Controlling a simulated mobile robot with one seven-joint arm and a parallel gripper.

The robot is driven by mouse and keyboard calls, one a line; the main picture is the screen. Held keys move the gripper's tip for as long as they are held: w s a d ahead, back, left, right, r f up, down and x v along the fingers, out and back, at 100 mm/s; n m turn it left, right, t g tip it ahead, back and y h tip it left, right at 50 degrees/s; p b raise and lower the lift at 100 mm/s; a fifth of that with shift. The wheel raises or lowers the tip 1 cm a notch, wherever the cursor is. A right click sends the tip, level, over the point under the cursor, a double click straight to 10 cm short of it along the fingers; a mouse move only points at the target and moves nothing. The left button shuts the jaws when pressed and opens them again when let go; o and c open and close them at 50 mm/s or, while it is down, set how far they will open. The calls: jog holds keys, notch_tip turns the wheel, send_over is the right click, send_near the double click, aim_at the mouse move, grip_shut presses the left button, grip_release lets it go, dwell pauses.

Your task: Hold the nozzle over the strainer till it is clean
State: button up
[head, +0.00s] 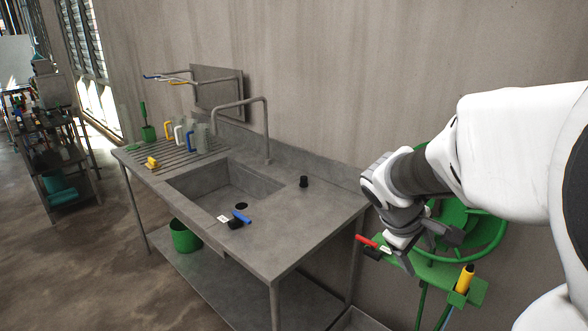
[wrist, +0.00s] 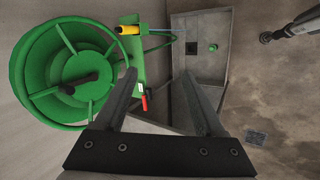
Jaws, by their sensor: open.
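My gripper (head: 428,250) is open and empty in front of a green hose reel (head: 478,228); its two fingers also show apart in the wrist view (wrist: 158,76). A yellow-handled piece, seemingly the nozzle (head: 466,278), sits upright in a green holder on the reel's bracket. It also shows in the wrist view (wrist: 128,30), with a thin blue part pointing right. A red lever (head: 367,241) with a white tag is close by the gripper; in the wrist view the lever (wrist: 144,103) is by the left finger. A small green round thing (wrist: 212,48) lies in a grey basin; I cannot tell if it is the strainer.
The grey basin (wrist: 185,72) stands low beyond the reel. The floor in front is clear.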

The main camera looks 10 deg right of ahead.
jog(key=w+d+f+n+g+h+p, duration=0.1)
jog(key=w+d+f+n+h, duration=0.1)
jog(key=w+d+f+n, duration=0.3)
jog(key=w+d+f+n+h+p, duration=0.1)
jog(key=w+d+f+n+h, duration=0.15)
jog(key=d, duration=0.45)
jog(key=n+p, duration=0.1)
jog(key=n, duration=0.6)
send_near(462, 279)
jog(key=shift+t, duration=0.3)
jog(key=b+x, duration=0.1)
jog(key=x, duration=0.3)
jog(key=b+x, duration=0.2)
jog(key=x, duration=0.3)
jog(key=shift+s+f+b, duration=0.15)
jog(key=shift+f+b, duration=0.15)
jog(key=shift+f, duration=0.15)
jog(key=shift+d+f+b, duration=0.2)
jog(key=shift+d+b, duration=0.15)
jog(key=shift+d, duration=0.3)
jog(key=shift+f, duration=0.1)
grip_shut()
